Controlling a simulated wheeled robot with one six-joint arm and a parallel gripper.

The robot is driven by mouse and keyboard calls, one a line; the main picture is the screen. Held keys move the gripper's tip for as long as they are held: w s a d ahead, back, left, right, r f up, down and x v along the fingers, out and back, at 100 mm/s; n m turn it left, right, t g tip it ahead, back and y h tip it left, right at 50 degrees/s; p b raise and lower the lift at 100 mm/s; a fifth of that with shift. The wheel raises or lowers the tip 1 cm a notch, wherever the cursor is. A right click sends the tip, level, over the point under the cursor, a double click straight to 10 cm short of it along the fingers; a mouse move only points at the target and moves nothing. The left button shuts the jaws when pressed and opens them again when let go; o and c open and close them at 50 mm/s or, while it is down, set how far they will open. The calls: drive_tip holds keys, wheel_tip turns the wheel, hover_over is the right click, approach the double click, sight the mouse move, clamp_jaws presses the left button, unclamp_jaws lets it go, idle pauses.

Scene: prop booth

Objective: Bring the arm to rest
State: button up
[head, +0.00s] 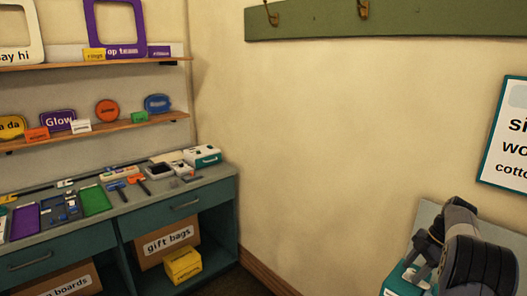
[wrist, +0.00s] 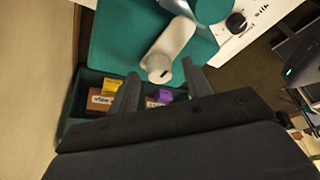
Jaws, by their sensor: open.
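My gripper (wrist: 160,69) is open, with its two dark fingers apart in the wrist view. In the head view my arm, dark grey, is at the lower right, with the gripper (head: 424,256) low over a teal item (head: 397,281). A small pale part shows beside the gripper there. The fingertips are partly hidden in that view.
A teal surface (wrist: 128,35) lies below the gripper, with a white panel (wrist: 250,20) bearing a black knob beside it. A teal workbench (head: 180,205) with tools stands at the left, under two shelves. A green hook rail (head: 400,20) and a sign (head: 505,135) hang on the wall.

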drive_tip(key=v, duration=1.1)
drive_tip(key=x, duration=1.1)
drive_tip(key=shift+a+f, duration=0.1)
drive_tip(key=shift+m+b, duration=0.5)
drive_tip(key=m+t+b, duration=0.1)
drive_tip(key=m, duration=0.1)
drive_tip(key=shift+s+m+h+b, duration=0.15)
drive_tip(key=shift+m+h+b, duration=0.15)
drive_tip(key=shift+m, duration=0.1)
drive_tip(key=m+t+b, duration=0.1)
drive_tip(key=m, duration=0.1)
drive_tip(key=m+t+h, duration=0.1)
drive_tip(key=m, duration=0.2)
drive_tip(key=shift+s+b, duration=0.1)
drive_tip(key=shift+b, duration=0.3)
drive_tip(key=m, duration=0.2)
drive_tip(key=m+t+h, duration=0.1)
drive_tip(key=m, duration=0.2)
drive_tip(key=shift+a+h, duration=0.15)
drive_tip(key=shift+h, duration=0.15)
drive_tip(key=shift+m+h+p, duration=0.4)
drive_tip(key=shift+m+h, duration=0.3)
drive_tip(key=shift+m, duration=1.1)
drive_tip(key=shift+s+a, duration=0.1)
